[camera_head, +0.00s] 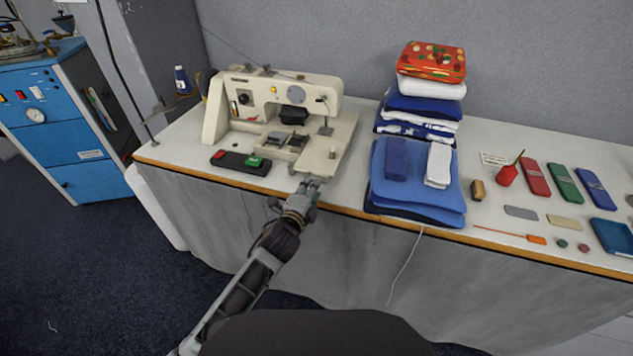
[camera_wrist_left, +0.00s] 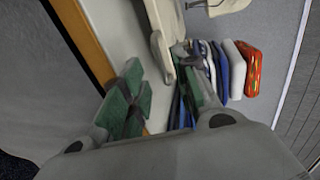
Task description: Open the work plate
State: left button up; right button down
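A cream sewing machine (camera_head: 275,105) stands on the table's left part. Its work plate (camera_head: 318,158) is the flat cream part at the lower right of the machine, near the table's front edge. My left gripper (camera_head: 311,186) is at the front edge of this plate, low over the table edge. In the left wrist view its green-padded fingers (camera_wrist_left: 160,98) are apart, with a cream machine part (camera_wrist_left: 160,40) just ahead of the gap. I cannot tell whether a finger touches the plate. My right gripper is not in view.
A black pedal-like box (camera_head: 240,162) with red and green buttons lies left of the gripper. Folded blue cloths (camera_head: 418,185) and a fabric stack (camera_head: 425,90) stand to the right. Small sewing items, including a red oil can (camera_head: 507,175), lie farther right. A blue cabinet (camera_head: 60,125) stands left.

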pick_arm(q)
jog(key=shift+b+x, duration=0.3)
jog(key=shift+x, duration=2.45)
jog(key=shift+r, duration=0.1)
grip_shut()
